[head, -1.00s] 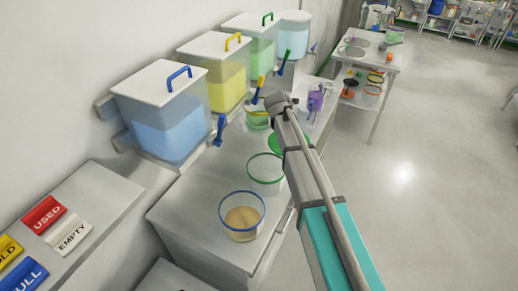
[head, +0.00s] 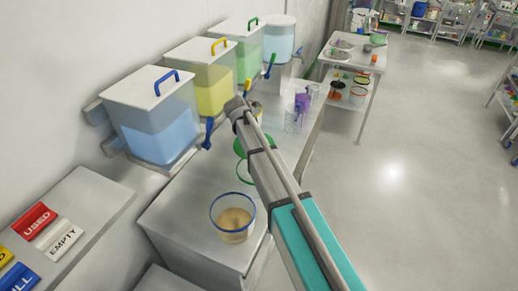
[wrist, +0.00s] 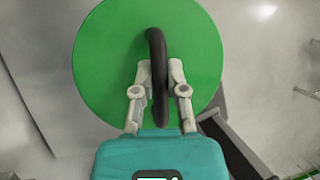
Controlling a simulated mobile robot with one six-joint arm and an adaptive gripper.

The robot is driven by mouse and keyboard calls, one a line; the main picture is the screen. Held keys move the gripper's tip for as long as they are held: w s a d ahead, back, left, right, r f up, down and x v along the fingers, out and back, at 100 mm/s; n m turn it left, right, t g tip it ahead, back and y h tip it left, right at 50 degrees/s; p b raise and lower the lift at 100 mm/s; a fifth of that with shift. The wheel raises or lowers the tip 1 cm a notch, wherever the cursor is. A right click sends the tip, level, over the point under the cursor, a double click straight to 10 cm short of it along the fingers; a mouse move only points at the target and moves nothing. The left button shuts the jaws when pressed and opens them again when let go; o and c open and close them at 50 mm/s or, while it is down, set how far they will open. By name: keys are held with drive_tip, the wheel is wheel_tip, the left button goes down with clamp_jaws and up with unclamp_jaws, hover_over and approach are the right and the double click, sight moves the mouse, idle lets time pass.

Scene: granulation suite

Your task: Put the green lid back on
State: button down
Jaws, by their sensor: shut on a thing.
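The green lid (wrist: 105,50) is a flat round disc with a black arched handle (wrist: 155,42). In the wrist view my gripper (wrist: 160,68) is shut on that handle, and the lid lies face-on below it. An open tub with a green rim (head: 241,174) stands on the bench just nearer than the lid, mostly hidden behind my arm. I cannot tell the lid's height above the bench.
A blue-rimmed tub (head: 233,218) with tan contents stands at the near end of the bench (head: 180,218). Blue (head: 155,130), yellow (head: 212,98) and green dispensers line the wall. Tubs and a purple item (head: 302,103) stand farther along. The floor at right is clear.

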wheel_tip(320, 180, down, 6)
drive_tip(key=b, duration=0.6)
drive_tip(key=shift+d+f, duration=0.15)
drive_tip(key=shift+d, duration=0.2)
drive_tip(key=shift+s, duration=0.1)
drive_tip(key=shift+f, duration=0.1)
drive_tip(key=shift+f+b, duration=2.3)
drive_tip(key=shift+b, duration=0.25)
drive_tip(key=shift+f+b, duration=1)
idle(0.3)
